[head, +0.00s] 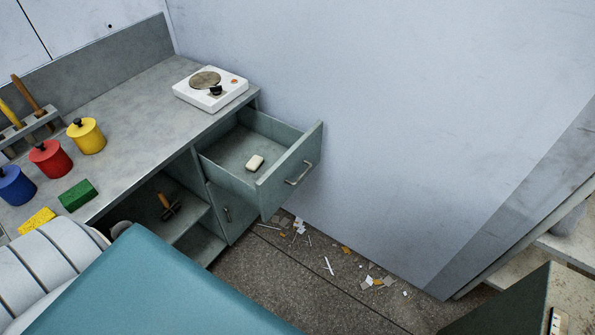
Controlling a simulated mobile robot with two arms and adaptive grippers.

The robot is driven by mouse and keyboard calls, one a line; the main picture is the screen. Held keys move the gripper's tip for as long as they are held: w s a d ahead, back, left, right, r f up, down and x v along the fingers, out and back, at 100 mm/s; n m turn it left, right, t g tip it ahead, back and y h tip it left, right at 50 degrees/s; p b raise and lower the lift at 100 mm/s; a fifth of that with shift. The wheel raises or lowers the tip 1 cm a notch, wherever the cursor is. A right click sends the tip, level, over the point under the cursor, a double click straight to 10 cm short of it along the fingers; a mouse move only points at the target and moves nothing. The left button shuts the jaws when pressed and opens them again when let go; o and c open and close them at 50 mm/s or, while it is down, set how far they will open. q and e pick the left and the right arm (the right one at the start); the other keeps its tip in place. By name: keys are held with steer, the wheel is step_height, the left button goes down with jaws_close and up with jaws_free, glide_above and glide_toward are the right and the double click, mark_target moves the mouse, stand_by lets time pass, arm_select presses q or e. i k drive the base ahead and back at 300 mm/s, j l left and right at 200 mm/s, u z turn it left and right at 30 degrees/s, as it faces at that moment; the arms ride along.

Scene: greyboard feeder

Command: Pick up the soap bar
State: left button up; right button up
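The soap bar (255,162) is small, pale cream and rounded. It lies flat on the floor of the open grey-green drawer (290,172), toward the drawer's front panel. The drawer is pulled out from under the right end of the counter, and the rest of its floor looks empty. Nothing touches the soap except the drawer floor. Neither of my grippers is in view.
A white hot plate (211,88) stands on the counter (140,105) above the drawer. Red (50,159), yellow (87,136) and blue (15,185) lidded pots stand left, near a green block (78,195). Scraps (375,282) litter the floor. A wall rises right of the drawer.

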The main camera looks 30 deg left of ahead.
mark_target(255, 161)
steer(key=u, duration=1.3)
